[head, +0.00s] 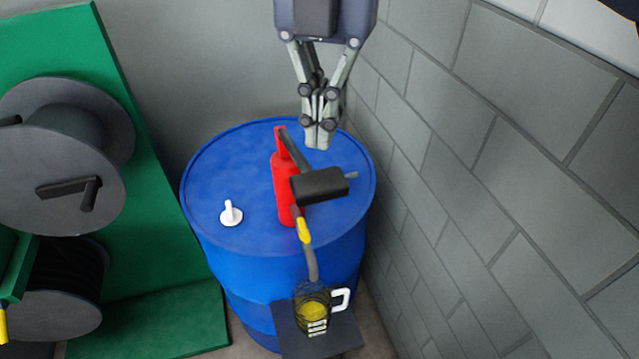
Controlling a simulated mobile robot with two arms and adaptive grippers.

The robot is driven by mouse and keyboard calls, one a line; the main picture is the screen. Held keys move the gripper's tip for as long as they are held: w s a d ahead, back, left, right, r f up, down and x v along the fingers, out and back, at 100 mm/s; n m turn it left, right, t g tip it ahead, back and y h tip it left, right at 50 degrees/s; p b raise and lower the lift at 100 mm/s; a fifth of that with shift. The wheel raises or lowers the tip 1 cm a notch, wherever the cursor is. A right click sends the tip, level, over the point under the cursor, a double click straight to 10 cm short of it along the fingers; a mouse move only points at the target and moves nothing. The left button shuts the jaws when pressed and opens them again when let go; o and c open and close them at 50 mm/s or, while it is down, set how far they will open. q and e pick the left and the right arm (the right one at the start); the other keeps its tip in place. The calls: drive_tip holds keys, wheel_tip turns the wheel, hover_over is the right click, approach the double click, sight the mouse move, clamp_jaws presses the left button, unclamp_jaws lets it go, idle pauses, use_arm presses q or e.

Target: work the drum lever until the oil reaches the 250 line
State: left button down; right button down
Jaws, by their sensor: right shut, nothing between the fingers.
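A blue drum (230,170) stands in the middle of the head view. A red pump (284,190) sits on its top, with a lever ending in a black grip (320,185). A yellow-collared spout (303,230) leads down to a clear jug (312,305) with a white handle. Yellow oil (315,312) shows low in the jug; its level against the marks is too small to read. My right gripper (319,140) points down above the drum's back edge, behind the black grip in the picture, shut and empty. My left gripper is not in view.
The jug stands on a dark platform (345,335) before the drum. A white cap (230,213) is on the drum top. A grey block wall (480,150) stands close at the right. A green rack with grey reels (75,150) stands at the left.

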sight(323, 172)
drive_tip(key=shift+s+f+b, duration=0.15)
drive_tip(key=shift+f+b, duration=0.7)
drive_tip(key=shift+f, duration=0.45)
drive_tip(key=shift+s+f+b, duration=0.1)
drive_tip(key=shift+f+b, duration=0.7)
drive_tip(key=shift+f, duration=0.45)
drive_tip(key=shift+f, duration=0.1)
wheel_tip(323, 172, down, 4)
drive_tip(key=b, duration=0.3)
drive_tip(key=shift+s+f+b, duration=0.1)
drive_tip(key=shift+b, duration=0.3)
drive_tip(key=shift+r, duration=0.2)
drive_tip(key=shift+w+r+p, duration=0.35)
drive_tip(key=shift+w+p, duration=0.15)
drive_tip(key=shift+p, duration=0.25)
drive_tip(key=shift+w+d+r+p, duration=0.1)
drive_tip(key=shift+w+d+p, duration=0.15)
drive_tip(key=shift+w, duration=0.3)
drive_tip(key=shift+w+d+p, duration=0.1)
drive_tip(key=shift+w+p, duration=0.1)
drive_tip(key=shift+w, duration=0.35)
